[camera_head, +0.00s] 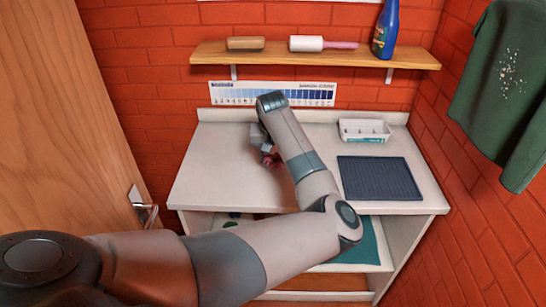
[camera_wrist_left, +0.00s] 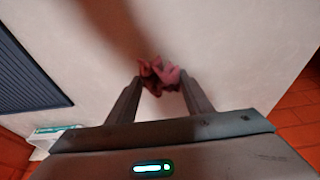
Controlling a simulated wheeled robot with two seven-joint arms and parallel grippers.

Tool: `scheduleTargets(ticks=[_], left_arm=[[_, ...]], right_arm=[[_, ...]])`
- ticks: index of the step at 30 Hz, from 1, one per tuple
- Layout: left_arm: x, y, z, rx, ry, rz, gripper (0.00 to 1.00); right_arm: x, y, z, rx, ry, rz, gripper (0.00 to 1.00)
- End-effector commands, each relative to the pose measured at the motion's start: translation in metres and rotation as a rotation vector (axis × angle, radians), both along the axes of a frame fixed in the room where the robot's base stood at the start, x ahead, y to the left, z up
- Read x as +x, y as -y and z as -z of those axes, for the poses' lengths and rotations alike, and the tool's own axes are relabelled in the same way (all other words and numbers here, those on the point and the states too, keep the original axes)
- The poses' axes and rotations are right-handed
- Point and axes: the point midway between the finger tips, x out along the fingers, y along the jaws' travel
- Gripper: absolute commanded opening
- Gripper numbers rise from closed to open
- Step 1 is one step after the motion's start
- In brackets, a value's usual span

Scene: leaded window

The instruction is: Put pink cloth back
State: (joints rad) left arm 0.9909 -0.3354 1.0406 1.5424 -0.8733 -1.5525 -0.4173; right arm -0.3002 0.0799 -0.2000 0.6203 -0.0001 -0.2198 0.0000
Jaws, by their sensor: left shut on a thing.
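The pink cloth (camera_wrist_left: 160,76) is a small crumpled bundle between the fingertips of my left gripper (camera_wrist_left: 160,88) in the left wrist view. My left gripper is shut on it, over the white worktop (camera_wrist_left: 225,50). In the head view the cloth (camera_head: 270,159) shows as a small dark pink patch below my left gripper (camera_head: 263,147), left of the middle of the worktop. My arm hides part of the worktop there. I cannot tell whether the cloth touches the surface. My right gripper is in neither view.
A dark ribbed mat (camera_head: 380,178) and a white tray (camera_head: 364,131) are on the worktop's right. A shelf (camera_head: 330,59) above holds a brush, a lint roller and a blue bottle (camera_head: 386,28). A green cloth (camera_head: 508,85) hangs at right. The worktop's left side is clear.

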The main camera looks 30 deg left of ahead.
Motion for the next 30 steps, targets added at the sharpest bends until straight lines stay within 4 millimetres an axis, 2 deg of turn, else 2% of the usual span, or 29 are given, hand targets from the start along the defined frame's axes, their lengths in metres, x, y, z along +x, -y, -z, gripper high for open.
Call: scheduleTargets(ticks=[1, 3, 17, 23, 30], left_arm=[[0.000, 0.000, 0.000, 0.000, 0.000, 0.000, 0.51], [0.000, 0.000, 0.000, 0.000, 0.000, 0.000, 0.68], [-0.001, 0.001, -0.004, 0.001, 0.001, 0.000, 0.68], [-0.005, 0.004, -0.023, 0.001, 0.003, -0.001, 0.68], [-0.016, 0.010, -0.063, 0.001, 0.005, -0.002, 0.68]], right_arm=[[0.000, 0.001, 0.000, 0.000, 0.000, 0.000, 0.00], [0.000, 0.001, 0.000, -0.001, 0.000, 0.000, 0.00], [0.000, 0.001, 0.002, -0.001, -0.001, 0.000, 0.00], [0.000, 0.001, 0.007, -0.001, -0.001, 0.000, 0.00], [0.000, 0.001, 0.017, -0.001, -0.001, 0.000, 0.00]])
